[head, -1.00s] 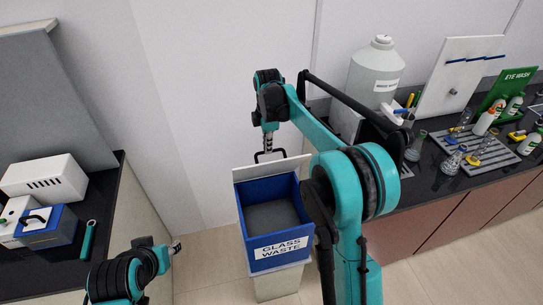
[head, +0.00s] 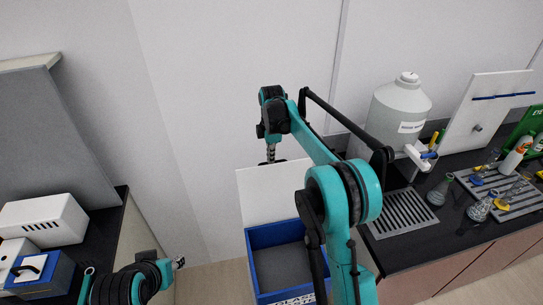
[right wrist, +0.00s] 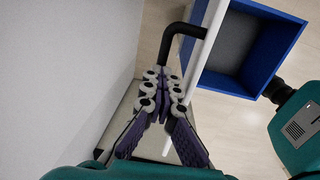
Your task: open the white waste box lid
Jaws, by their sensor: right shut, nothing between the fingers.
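The blue waste box (head: 262,238), marked "waste", stands on the floor at the bottom middle of the head view, its top uncovered and dark inside. Its white lid (head: 262,195) stands raised at the back edge. The right wrist view shows the lid nearly edge-on (right wrist: 208,45), with a black handle (right wrist: 183,30) on its outer side and the open blue box (right wrist: 280,35) beyond. My right gripper (right wrist: 163,80) is shut and empty behind the lid, close to the handle; whether it touches is unclear. My left gripper (head: 180,263) is small at lower left; its jaws are unclear.
A dark counter (head: 445,215) on the right holds a large white bottle (head: 398,105), a drying rack (head: 400,215) and glassware. A counter with a white box (head: 45,220) is on the left. A white wall stands close behind the right gripper.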

